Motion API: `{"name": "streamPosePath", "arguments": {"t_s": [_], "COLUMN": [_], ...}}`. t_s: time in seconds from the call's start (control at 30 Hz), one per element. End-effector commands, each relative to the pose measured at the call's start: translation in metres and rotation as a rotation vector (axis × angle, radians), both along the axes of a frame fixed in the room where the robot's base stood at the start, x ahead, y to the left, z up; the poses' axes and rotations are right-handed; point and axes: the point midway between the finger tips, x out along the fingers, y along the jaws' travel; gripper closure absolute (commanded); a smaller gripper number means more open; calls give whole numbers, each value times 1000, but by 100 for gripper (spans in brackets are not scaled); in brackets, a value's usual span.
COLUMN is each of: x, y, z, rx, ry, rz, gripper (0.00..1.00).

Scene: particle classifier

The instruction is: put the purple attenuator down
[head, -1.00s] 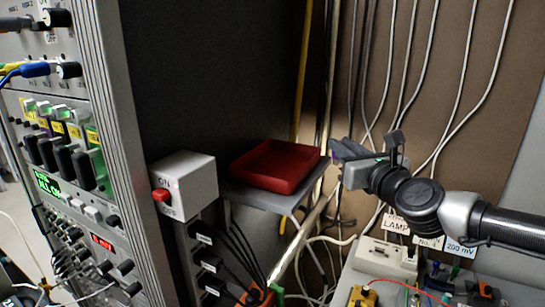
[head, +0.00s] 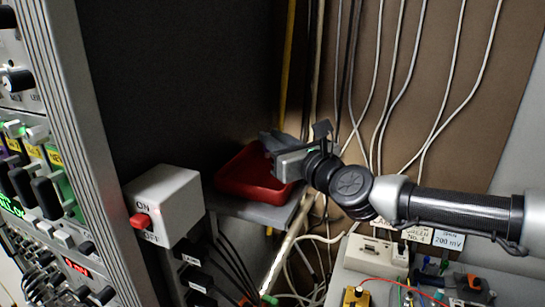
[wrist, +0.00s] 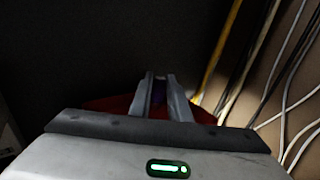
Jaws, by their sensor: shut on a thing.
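My gripper (head: 268,142) is at the back right of the red tray (head: 232,184), with its fingers over the tray's rim in the head view. In the wrist view my gripper (wrist: 160,82) has its two fingers close together, shut on the small, dark purple attenuator (wrist: 159,92) between them. The attenuator cannot be made out in the head view. The red tray (wrist: 110,104) shows on both sides of the fingers in the wrist view. I cannot tell how high the attenuator is above the tray's floor.
The tray rests on a grey shelf (head: 262,214). A white box with a red switch (head: 166,207) stands left of it, beside the instrument rack (head: 62,90). Cables hang on the brown board (head: 450,90) behind. A bench with a light box (head: 374,255) is at the lower right.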

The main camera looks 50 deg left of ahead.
Motion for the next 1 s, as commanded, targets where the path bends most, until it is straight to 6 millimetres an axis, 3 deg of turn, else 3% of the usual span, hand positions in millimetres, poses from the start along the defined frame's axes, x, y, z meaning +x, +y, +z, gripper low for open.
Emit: {"name": "streamPosePath", "arguments": {"t_s": [0.3, 0.8, 0.83, 0.9, 0.93, 1.0], "x": [0, 0, 0, 0, 0, 0], "y": [0, 0, 0, 0, 0, 0], "z": [-38, -48, -47, -46, -46, -46], "rx": [0, 1, 1, 0, 0, 0], "ry": [0, 1, 0, 0, 0, 0], "rz": [1, 0, 0, 0, 0, 0], "gripper": [100, 100, 82, 70, 65, 65]}}
